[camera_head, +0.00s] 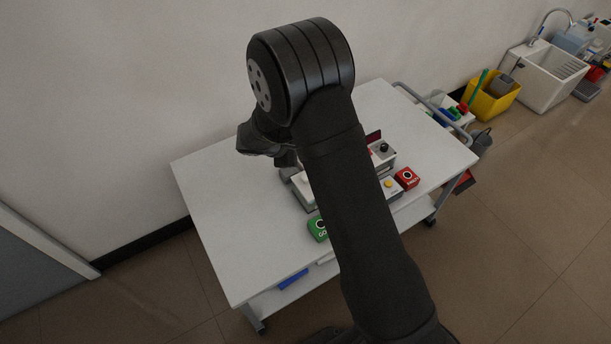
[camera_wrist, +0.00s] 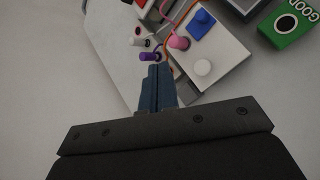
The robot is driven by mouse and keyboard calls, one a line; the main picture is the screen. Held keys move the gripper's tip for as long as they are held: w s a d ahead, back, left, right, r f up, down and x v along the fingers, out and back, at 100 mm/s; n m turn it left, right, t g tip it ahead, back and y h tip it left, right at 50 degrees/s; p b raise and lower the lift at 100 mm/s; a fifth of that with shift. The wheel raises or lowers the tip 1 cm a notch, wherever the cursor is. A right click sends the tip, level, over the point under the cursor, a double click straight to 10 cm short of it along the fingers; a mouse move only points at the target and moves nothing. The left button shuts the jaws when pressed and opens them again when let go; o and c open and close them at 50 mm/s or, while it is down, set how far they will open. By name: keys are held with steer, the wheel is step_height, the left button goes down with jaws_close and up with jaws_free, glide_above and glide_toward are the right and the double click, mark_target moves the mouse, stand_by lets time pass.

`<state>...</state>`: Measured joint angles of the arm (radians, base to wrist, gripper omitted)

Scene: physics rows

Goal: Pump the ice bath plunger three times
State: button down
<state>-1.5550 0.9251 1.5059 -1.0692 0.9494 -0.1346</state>
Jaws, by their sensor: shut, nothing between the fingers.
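My gripper (camera_wrist: 158,72) is shut and empty in the wrist view, its dark blue fingers together. The fingertips point at a small purple knob (camera_wrist: 150,57); I cannot tell whether they touch it. A white panel (camera_wrist: 232,52) lies beyond to the right, with a pink knob (camera_wrist: 179,42), a blue square button (camera_wrist: 202,24) and a white round knob (camera_wrist: 203,67). I cannot tell which part is the ice bath plunger. In the head view my arm hides much of the equipment, and my gripper (camera_head: 287,160) shows only in part above the white table (camera_head: 225,200).
A green box (camera_head: 318,228) stands at the table's near side and a red box (camera_head: 407,178) to the right. A white unit with a black knob (camera_head: 384,148) stands behind. The table's left part is clear. A yellow bin (camera_head: 492,97) and sink stand by the wall.

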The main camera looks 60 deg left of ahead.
stand_by(0.3)
steer(key=shift+f, duration=4.4)
steer(key=shift+f, duration=0.4)
steer(key=shift+f, duration=1.15)
steer(key=shift+r, duration=1.6)
steer(key=shift+r, duration=2.5)
